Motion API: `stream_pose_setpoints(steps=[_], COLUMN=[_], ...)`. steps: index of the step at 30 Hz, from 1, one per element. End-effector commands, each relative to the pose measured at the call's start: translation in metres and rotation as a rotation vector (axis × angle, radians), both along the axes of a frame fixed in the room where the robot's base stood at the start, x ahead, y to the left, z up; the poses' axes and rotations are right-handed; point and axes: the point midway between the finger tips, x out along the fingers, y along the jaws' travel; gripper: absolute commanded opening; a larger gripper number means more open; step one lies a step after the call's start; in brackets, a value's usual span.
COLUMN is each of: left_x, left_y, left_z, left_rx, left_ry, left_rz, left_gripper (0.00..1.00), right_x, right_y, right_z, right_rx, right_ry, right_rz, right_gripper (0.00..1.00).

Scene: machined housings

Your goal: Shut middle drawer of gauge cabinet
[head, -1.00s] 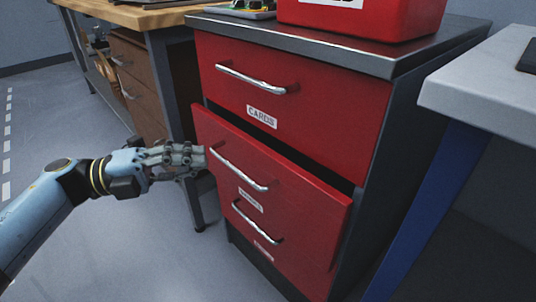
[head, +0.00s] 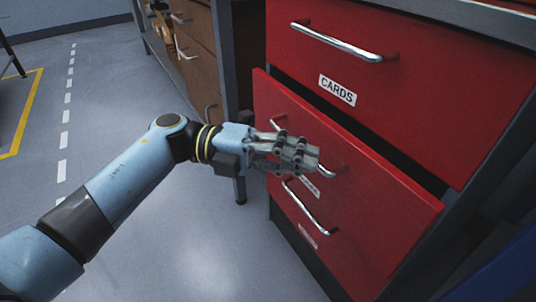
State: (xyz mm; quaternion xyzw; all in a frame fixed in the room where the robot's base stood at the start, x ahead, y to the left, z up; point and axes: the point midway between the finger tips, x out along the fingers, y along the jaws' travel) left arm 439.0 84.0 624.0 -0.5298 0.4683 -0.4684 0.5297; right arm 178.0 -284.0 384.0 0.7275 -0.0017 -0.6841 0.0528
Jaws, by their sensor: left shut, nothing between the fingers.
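The gauge cabinet has red drawer fronts and a dark frame. Its middle drawer (head: 390,197) stands partly pulled out, with a dark gap above its front. The middle drawer's silver handle (head: 332,170) is partly hidden behind my left gripper (head: 313,160). That gripper is shut and empty, its fingers in front of the drawer face at the handle. I cannot tell whether it touches the handle or the face. The middle label (head: 310,186) is partly covered. My right gripper is out of view.
The top drawer (head: 440,85), labelled CARDS, looks closed. A lower handle (head: 308,207) and label show below the middle handle. A wooden drawer unit (head: 195,62) stands at the back left. The grey floor (head: 180,240) left of the cabinet is clear.

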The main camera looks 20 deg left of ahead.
Motion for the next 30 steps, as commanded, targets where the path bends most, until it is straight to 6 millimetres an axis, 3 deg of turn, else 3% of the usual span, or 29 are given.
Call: stream_pose_setpoints(steps=[3,9,23,30], left_x=[0.013,0.029,0.035,0.065], left_y=[-0.015,-0.027,-0.031,-0.054], left_z=[-0.002,-0.002,0.000,-0.002], left_rx=[-0.003,0.000,-0.001,-0.002], left_ry=[0.000,0.001,0.000,0.001], left_rz=[0.001,0.000,0.000,0.001], left_gripper=[0.00,0.00,0.00,0.00], right_x=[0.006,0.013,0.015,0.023], right_y=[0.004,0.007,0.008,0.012], right_z=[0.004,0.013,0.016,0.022], right_rx=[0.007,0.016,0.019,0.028], right_ry=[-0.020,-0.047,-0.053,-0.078], right_rz=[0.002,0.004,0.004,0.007], right_gripper=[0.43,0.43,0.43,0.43])
